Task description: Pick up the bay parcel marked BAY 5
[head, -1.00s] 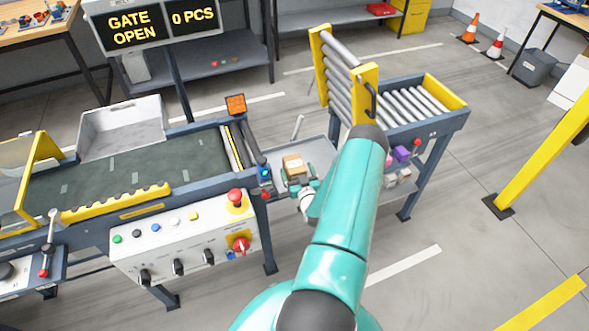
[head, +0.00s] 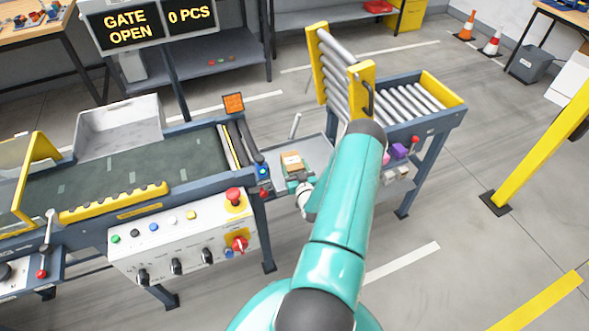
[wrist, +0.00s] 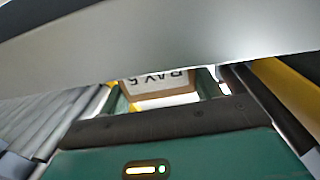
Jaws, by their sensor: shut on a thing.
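The parcel marked BAY 5 (head: 292,160) is a small tan box with a pale label, over the grey tray between the conveyor and the rollers. In the wrist view its label, reading BAY 5 (wrist: 160,80), shows upside down and partly cut off by a grey shape across the top. My gripper (head: 294,175) is at the parcel's near side and shut on it. In the wrist view the green gripper body with its dark edge (wrist: 165,123) fills the bottom. The fingertips are mostly hidden, and I cannot tell whether the parcel touches the tray.
The conveyor (head: 130,165) and its control panel (head: 190,240) stand at left. A raised roller gate (head: 340,75) stands right of the tray, with a roller table (head: 410,102) behind it. Purple and pale boxes sit below.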

